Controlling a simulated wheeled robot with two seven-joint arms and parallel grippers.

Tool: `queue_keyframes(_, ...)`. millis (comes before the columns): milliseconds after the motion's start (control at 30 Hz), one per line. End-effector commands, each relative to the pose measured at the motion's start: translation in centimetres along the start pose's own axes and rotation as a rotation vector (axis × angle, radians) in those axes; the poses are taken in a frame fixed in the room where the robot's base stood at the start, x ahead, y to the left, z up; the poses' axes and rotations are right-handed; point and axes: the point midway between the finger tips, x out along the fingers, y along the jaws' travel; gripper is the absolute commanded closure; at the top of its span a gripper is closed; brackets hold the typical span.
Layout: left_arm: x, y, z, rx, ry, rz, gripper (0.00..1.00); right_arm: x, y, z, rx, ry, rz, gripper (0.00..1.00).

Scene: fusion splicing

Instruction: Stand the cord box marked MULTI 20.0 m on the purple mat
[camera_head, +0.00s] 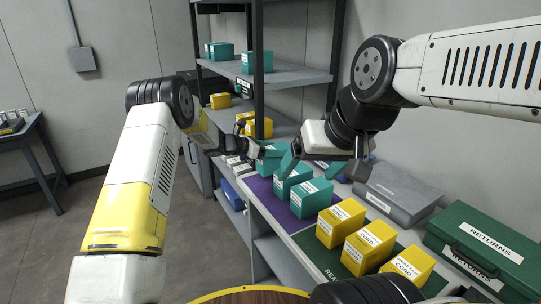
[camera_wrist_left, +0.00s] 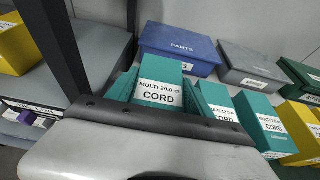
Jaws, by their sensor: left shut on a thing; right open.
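The teal cord box marked MULTI 20.0 m (camera_wrist_left: 160,83) shows its label upright in the left wrist view, just beyond the dark gripper edge. In the head view my left gripper (camera_head: 258,150) is shut on this teal box (camera_head: 272,153), over the far part of the purple mat (camera_head: 262,188). Whether the box's base touches the mat is hidden. Two other teal cord boxes (camera_head: 312,199) stand on the mat, nearer to me.
Several yellow cord boxes (camera_head: 362,248) stand on a green mat (camera_head: 318,262) at the near end. A grey case (camera_head: 397,189) and a green RETURNS case (camera_head: 484,246) line the right side. A shelf rack (camera_head: 290,77) with teal and yellow boxes stands behind.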

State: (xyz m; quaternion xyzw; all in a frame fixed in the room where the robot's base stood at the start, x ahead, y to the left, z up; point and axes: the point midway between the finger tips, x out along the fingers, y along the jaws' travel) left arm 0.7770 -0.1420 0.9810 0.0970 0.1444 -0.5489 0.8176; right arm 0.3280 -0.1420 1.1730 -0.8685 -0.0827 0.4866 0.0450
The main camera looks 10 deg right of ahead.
Motion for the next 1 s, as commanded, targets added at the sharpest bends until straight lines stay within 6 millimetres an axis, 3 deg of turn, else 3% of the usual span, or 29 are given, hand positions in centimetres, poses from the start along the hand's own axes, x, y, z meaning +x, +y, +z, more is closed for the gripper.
queue_keyframes(200, 1.4, -1.0, 0.3, 0.0, 0.0, -0.001, 0.9, 0.0, 0.0, 0.0, 0.0, 0.0, 0.0, 0.18)
queue_keyframes(400, 2.4, -0.9, -2.7, -0.002, 0.0, 0.001, 0.9, 0.0, 0.0, 0.0, 0.0, 0.0, 0.0, 0.18)
queue_keyframes(767, 2.6, -0.8, -3.1, 0.001, 0.0, 0.001, 0.9, 0.0, 0.0, 0.0, 0.0, 0.0, 0.0, 0.18)
queue_keyframes(800, 2.6, -0.9, -3.3, 0.0, 0.001, 0.001, 0.38, 0.0, 0.0, 0.0, 0.0, 0.0, 0.0, 0.18)
queue_keyframes(900, 2.6, -0.9, -3.2, 0.0, 0.001, 0.001, 0.19, 0.0, 0.0, 0.0, 0.0, 0.0, 0.0, 0.18)
queue_keyframes(1000, 2.6, -0.8, -3.2, 0.0, 0.001, 0.001, 0.18, 0.0, 0.0, 0.0, 0.0, 0.0, 0.0, 0.18)
